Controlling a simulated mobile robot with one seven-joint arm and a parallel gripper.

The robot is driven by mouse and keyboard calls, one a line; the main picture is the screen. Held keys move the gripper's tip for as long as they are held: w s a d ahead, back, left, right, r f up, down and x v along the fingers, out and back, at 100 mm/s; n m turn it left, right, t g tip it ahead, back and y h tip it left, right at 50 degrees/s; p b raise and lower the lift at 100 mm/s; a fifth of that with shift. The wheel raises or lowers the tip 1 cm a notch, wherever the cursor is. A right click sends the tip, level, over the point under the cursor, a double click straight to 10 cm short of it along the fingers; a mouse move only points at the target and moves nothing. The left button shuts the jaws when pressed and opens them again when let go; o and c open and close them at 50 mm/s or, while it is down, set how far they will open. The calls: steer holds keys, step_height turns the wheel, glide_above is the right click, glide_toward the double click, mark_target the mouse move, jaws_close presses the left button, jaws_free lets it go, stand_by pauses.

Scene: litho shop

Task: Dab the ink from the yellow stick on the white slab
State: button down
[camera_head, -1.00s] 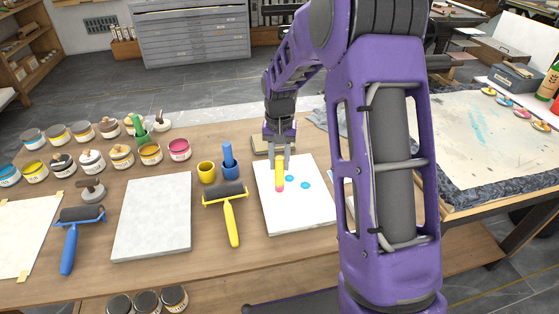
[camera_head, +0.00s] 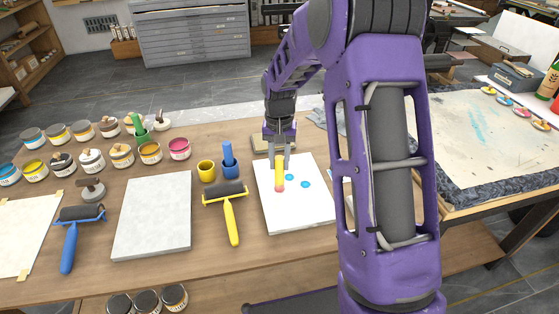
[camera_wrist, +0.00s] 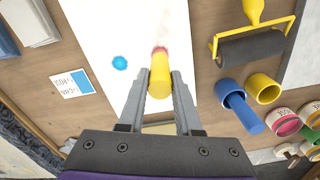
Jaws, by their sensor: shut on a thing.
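My gripper (camera_head: 278,164) is shut on the yellow stick (camera_head: 280,174), which points down with a pinkish-red tip. The stick is over the far left part of the bright white slab (camera_head: 300,212); I cannot tell whether the tip touches it. One blue dab (camera_wrist: 119,62) and the white slab (camera_wrist: 130,25) also show there.
Left of the slab are a yellow roller (camera_head: 231,220), an empty yellow cup (camera_head: 206,172), a blue cup holding a blue stick (camera_head: 228,155) and a pale grey slab (camera_head: 153,215). Several ink jars (camera_head: 120,156) stand further left.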

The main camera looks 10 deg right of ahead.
steer(key=shift+r+p, duration=2.55)
steer(key=shift+r, duration=0.9)
